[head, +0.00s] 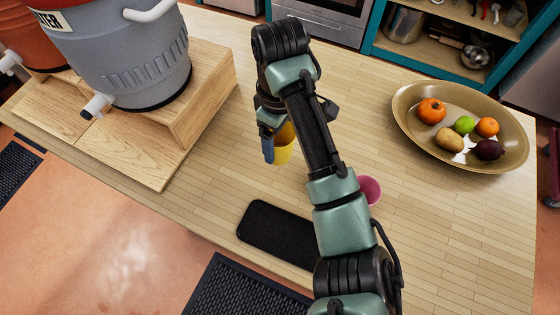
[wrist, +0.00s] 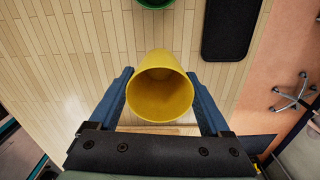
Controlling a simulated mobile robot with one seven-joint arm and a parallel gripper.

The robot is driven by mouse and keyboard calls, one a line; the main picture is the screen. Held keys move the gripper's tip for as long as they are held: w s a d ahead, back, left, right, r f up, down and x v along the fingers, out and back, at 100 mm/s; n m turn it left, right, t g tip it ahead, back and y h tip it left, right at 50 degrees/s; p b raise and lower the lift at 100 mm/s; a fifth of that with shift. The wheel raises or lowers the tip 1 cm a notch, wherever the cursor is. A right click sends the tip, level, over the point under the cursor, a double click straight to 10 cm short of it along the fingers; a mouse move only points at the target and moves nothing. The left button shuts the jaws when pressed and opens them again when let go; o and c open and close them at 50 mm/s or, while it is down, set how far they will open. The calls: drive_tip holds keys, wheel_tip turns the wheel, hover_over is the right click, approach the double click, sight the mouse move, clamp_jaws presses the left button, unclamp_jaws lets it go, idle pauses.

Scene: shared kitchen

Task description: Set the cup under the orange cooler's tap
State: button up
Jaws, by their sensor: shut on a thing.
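A yellow cup (head: 283,152) is in my gripper (head: 277,142), over the wooden counter right of the cooler stand. In the wrist view the cup (wrist: 160,92) sits between the two blue fingers with its open mouth facing the camera, and my gripper (wrist: 161,100) is shut on it. The head view does not make clear whether the cup touches the counter. The orange cooler (head: 38,33) is at the far upper left, partly cut off. Its white tap (head: 10,60) shows at the left edge. The arm hides part of the cup.
A grey cooler (head: 130,60) with a white tap (head: 96,105) stands on a wooden stand (head: 205,95). A black mat (head: 275,232), a pink cup (head: 370,189) and a fruit tray (head: 405,105) are on the counter. The wrist view shows a green object (wrist: 155,3).

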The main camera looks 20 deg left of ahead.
sight(280, 157)
wheel_tip(280, 157, down, 8)
drive_tip(key=shift+r+p, duration=0.25)
drive_tip(key=shift+p, duration=0.65)
drive_tip(key=shift+f, duration=0.15)
drive_tip(key=shift+w+f, duration=0.1)
drive_tip(key=shift+f, duration=0.05)
drive_tip(key=o, duration=1.2)
drive_tip(key=shift+c, duration=0.2)
drive_tip(key=shift+b, duration=0.6)
